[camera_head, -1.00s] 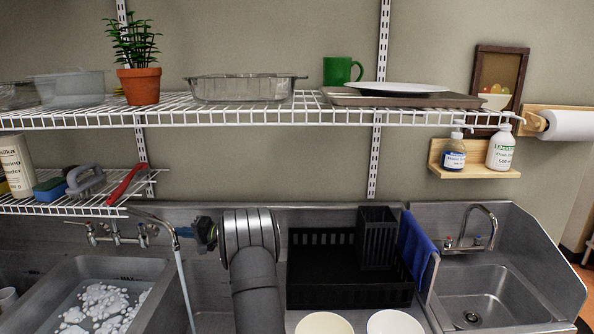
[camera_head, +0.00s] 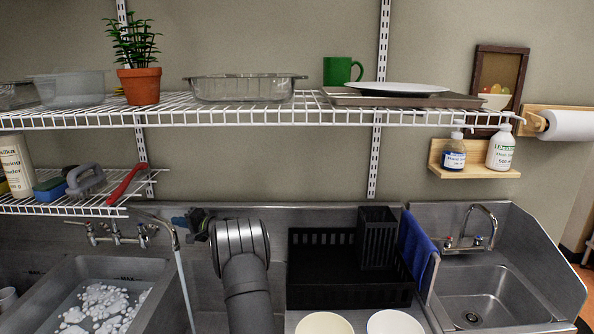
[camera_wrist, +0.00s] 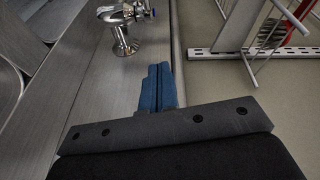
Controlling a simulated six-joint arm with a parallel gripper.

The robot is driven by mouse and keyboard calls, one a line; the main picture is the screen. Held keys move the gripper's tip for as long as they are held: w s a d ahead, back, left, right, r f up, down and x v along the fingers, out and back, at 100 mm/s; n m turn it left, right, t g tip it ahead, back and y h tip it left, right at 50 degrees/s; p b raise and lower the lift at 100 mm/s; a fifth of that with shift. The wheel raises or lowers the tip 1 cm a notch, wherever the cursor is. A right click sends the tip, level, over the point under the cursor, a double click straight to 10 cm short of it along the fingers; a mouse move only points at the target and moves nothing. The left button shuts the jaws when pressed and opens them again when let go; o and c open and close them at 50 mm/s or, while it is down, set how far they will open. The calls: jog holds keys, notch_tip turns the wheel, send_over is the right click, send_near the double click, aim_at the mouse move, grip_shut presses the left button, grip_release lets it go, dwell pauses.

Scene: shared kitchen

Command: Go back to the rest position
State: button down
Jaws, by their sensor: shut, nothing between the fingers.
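My gripper (camera_wrist: 158,88) shows in the wrist view as blue fingers pressed together, with nothing held between them. In the head view my gripper (camera_head: 184,221) is small and partly hidden behind my arm's wrist, in front of the steel back wall of the sink unit. It is between the faucet on the left and the black dish rack (camera_head: 345,295) on the right, touching neither as far as I can see.
The left basin (camera_head: 60,280) holds suds, and its faucet (camera_head: 115,236) is close to my gripper. A wire shelf (camera_head: 250,115) with a plant, glass dish and green mug runs above. Two bowls (camera_head: 325,323) (camera_head: 395,322) stand at the front. A small sink (camera_head: 490,295) is at right.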

jog(key=a, duration=0.3)
jog(key=shift+s+a+f, duration=0.15)
jog(key=shift+a+f, duration=0.05)
jog(key=shift+a, duration=0.2)
